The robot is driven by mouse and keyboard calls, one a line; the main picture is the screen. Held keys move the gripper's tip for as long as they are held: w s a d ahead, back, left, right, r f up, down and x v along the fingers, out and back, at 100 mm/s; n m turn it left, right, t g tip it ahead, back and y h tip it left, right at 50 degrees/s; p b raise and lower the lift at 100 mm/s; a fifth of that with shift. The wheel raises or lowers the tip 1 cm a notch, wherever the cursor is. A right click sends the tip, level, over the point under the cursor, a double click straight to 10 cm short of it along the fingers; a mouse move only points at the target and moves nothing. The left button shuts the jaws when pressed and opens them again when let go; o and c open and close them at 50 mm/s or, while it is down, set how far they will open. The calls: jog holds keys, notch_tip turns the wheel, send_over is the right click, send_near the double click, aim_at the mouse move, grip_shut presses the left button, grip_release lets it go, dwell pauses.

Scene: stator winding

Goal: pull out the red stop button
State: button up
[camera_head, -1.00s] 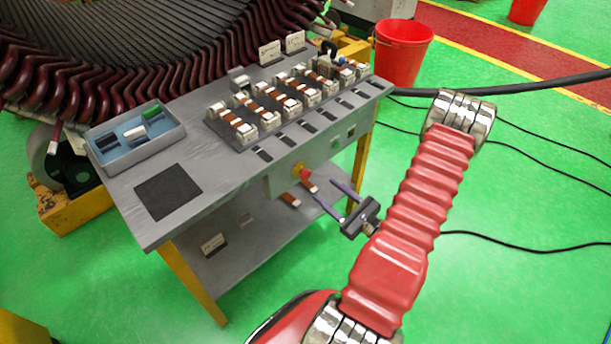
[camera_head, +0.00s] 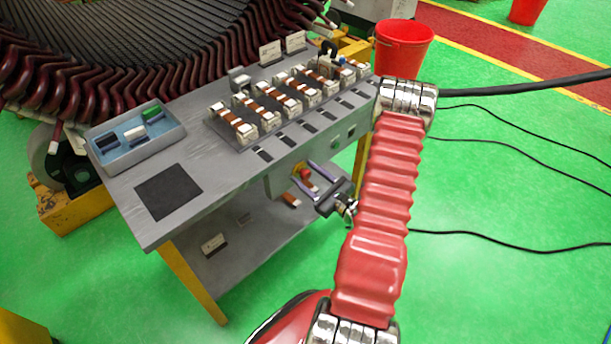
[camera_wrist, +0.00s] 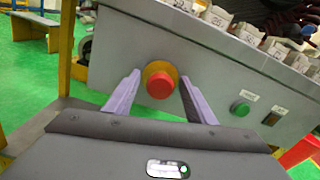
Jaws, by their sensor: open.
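The red stop button (camera_wrist: 160,85) sits on a yellow round base (camera_wrist: 159,70) on the grey front panel of the workbench. It also shows in the head view (camera_head: 306,173), small, under the bench's front edge. My gripper (camera_head: 304,172) is at the panel with its two purple fingers spread. In the wrist view my gripper (camera_wrist: 160,92) has one finger on each side of the button. A gap shows between each finger and the button, so it is open and holds nothing. Whether the fingertips touch the panel I cannot tell.
A green button (camera_wrist: 240,108) and a dark switch (camera_wrist: 271,118) are right of the stop button on the panel. The benchtop (camera_head: 215,180) carries a blue tray (camera_head: 112,157) and a row of coil blocks. A red bucket (camera_head: 402,50) stands behind. Green floor in front is clear.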

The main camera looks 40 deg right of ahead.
jog(key=shift+w, duration=0.1)
grip_shut()
dwell(0.7)
